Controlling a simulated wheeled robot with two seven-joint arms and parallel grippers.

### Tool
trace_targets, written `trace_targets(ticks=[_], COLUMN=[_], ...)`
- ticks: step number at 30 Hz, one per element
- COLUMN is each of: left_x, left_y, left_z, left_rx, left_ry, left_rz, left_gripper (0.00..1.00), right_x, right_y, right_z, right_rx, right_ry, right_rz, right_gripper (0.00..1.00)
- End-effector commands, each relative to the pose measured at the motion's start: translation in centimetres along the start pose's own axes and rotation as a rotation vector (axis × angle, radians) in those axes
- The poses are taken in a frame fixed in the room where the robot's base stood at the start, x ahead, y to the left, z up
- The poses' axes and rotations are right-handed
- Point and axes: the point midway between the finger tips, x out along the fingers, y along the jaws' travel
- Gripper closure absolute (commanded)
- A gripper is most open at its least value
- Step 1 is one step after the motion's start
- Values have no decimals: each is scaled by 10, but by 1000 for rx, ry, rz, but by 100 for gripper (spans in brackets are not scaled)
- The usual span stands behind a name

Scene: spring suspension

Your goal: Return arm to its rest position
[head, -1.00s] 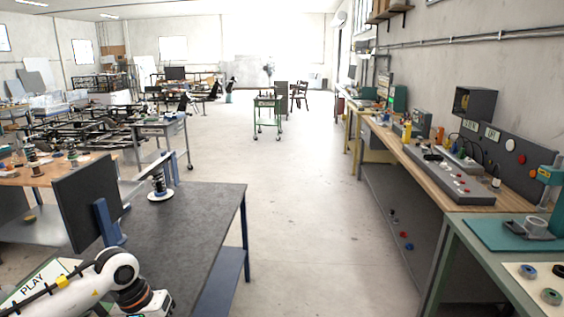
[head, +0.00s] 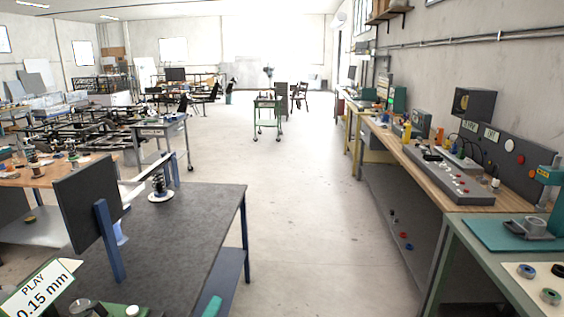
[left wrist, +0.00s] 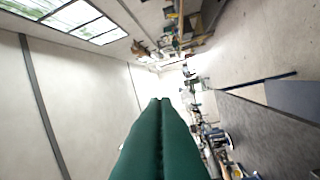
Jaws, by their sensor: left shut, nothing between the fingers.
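My left gripper shows in the left wrist view (left wrist: 160,103) as two long dark green fingers pressed together, with nothing between them. The rest of my left arm is out of the head view. My right gripper is in neither view.
The dark table (head: 185,225) carries an upright panel (head: 90,195), a spring on a white base (head: 160,187) and a "PLAY 0.15 mm" sign (head: 38,290). A workbench (head: 455,180) runs along the right. The floor aisle between is clear.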

Motion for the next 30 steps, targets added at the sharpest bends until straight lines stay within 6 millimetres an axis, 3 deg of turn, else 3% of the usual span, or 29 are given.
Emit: trace_targets(ticks=[3, 6, 9, 15, 21, 22, 30], left_x=[-49, -100, -145, -218, -280, -289, -279], left_y=[-66, -111, -138, -162, -166, -165, -238], left_z=[-17, -16, -8, 13, 34, 37, 55], left_rx=[-497, -832, -1057, -1338, -1513, -1534, -1509], left_ry=[203, 384, 536, 791, 1023, 1058, 1059], left_rz=[-329, -566, -740, -992, -1188, -1217, -1238], left_gripper=[100, 100, 100, 100, 100, 100, 100], right_x=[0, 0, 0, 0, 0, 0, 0], right_y=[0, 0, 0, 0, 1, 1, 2], right_z=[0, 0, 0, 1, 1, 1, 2], right_rx=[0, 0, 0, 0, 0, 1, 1], right_ry=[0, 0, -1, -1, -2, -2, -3], right_rz=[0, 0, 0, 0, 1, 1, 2], right_gripper=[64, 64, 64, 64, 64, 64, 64])
